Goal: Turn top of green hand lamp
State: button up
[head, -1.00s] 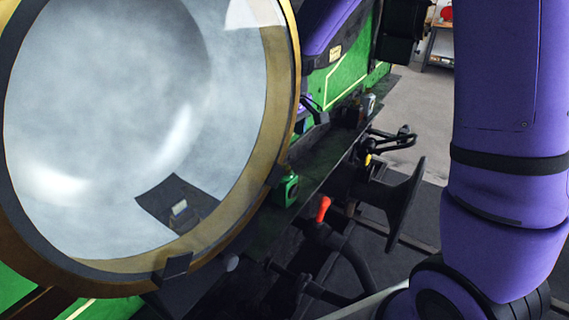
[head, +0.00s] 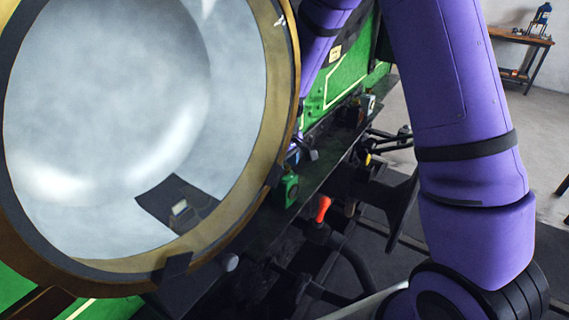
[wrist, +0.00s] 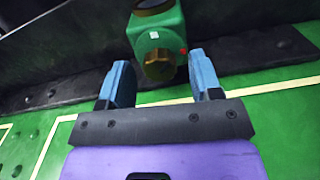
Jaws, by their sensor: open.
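The green hand lamp (head: 289,188) stands on a dark ledge beside the large round front in the head view. In the wrist view the lamp (wrist: 172,25) is at top centre, with a brass fitting on the side facing me, a red dot, and a dark round top cut by the frame edge. In the head view my gripper (head: 303,151) is just above and behind the lamp, partly hidden by the round rim.
The large round brass-rimmed front (head: 262,130) fills the left. A red-handled lever (head: 323,208) and dark buffer gear lie to the right below the ledge (head: 318,178). A small can (head: 369,104) stands farther along. A workbench (head: 520,40) is at the back right.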

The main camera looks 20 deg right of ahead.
jog(key=shift+c, duration=0.4)
jog(key=c, duration=0.9)
jog(key=shift+o, duration=0.2)
jog(key=shift+m, duration=0.3)
jog(key=m, duration=0.4)
jog(key=shift+m, duration=2.6)
